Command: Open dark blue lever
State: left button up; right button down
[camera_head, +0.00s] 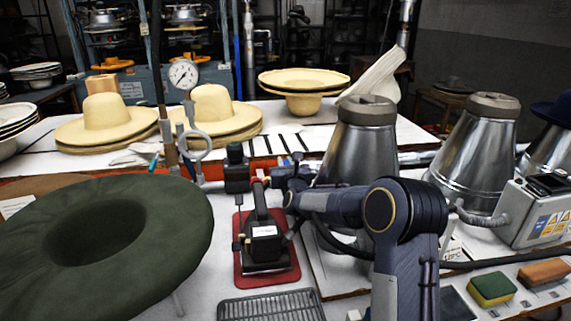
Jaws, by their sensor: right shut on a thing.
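My right arm comes in from the lower right, and its dark gripper (277,172) reaches left over the table's middle. It is shut on a small dark part behind the upright handle of a black iron-like tool. The fingers and the dark surroundings hide most of this part, so I cannot tell for sure that it is the dark blue lever or how it is turned. A black upright fixture (237,170) stands just left of the fingers, with a gap between. My left gripper is not in view.
The black iron-like tool (266,243) sits on a red mat (244,277) below the gripper. A large green felt hat (165,210) fills the left. A metal cone (350,152) stands close behind my arm; a pressure gauge (184,74) stands behind left. Sponges (491,289) lie at right.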

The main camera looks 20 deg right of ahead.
jog(key=shift+a+m+h+b, duration=0.2)
jog(key=shift+m+h+b, duration=0.3)
jog(key=shift+h+b, duration=0.25)
jog(key=shift+r+m+g+h, duration=0.1)
jog(key=shift+m+g+h, duration=0.2)
jog(key=shift+g+h, duration=0.15)
jog(key=c, duration=1.4)
grip_release()
jog(key=shift+a, duration=0.1)
jog(key=shift+o, duration=0.2)
